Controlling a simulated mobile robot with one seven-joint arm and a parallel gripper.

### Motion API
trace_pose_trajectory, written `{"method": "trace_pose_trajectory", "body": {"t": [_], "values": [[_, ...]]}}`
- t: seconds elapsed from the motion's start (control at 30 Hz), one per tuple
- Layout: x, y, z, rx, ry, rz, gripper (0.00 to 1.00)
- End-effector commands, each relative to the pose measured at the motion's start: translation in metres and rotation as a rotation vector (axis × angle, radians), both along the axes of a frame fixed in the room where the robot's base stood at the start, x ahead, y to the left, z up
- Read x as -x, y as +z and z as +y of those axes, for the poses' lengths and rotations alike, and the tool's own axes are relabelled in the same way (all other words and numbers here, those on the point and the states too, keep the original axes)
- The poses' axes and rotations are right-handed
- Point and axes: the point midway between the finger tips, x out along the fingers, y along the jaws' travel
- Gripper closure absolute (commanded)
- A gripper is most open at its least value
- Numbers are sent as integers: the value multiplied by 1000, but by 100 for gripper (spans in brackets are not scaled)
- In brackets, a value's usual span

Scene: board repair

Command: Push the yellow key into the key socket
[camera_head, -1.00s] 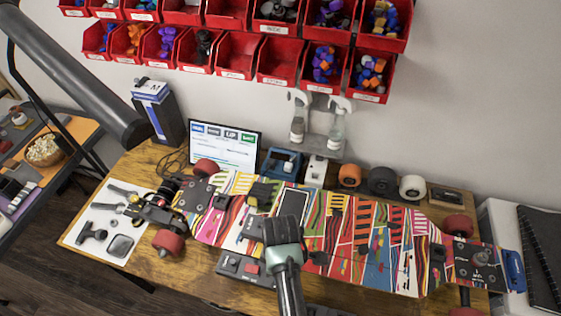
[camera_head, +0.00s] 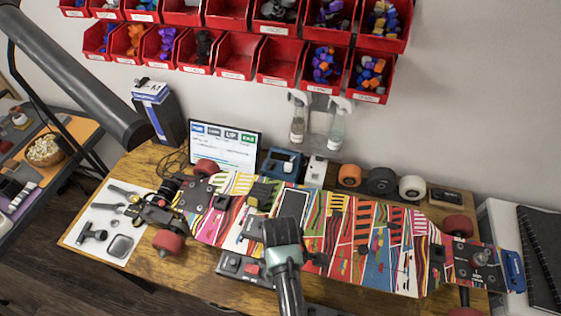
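My gripper (camera_head: 281,232) is over the middle of the colourful striped skateboard deck (camera_head: 345,235), seen from behind and above. Its fingertips are hidden by its own body, so I cannot tell whether it is open, shut or holding something. I cannot make out a yellow key or a key socket for certain. A small dark olive-yellow part (camera_head: 262,193) sits on the deck up and left of my gripper. A dark rectangular panel (camera_head: 293,201) lies on the deck just behind my gripper.
A dark box with a red button (camera_head: 250,268) lies at the table's front, left of my arm. Red wheels (camera_head: 168,241) stick out at the board's ends. A white mat (camera_head: 78,213) with tools lies at left. A screen (camera_head: 225,147) and loose wheels (camera_head: 381,181) stand behind the board.

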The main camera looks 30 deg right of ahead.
Motion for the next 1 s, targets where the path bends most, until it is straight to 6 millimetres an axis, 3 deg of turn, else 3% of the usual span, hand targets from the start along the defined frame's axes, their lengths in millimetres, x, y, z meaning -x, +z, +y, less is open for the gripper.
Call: {"method": "trace_pose_trajectory", "body": {"t": [0.87, 0.9, 1.0], "values": [[0, -8, 0, -1, 0, 1, 100], [0, -8, 0, -1, 0, 1, 66], [0, -8, 0, -1, 0, 1, 48]]}}
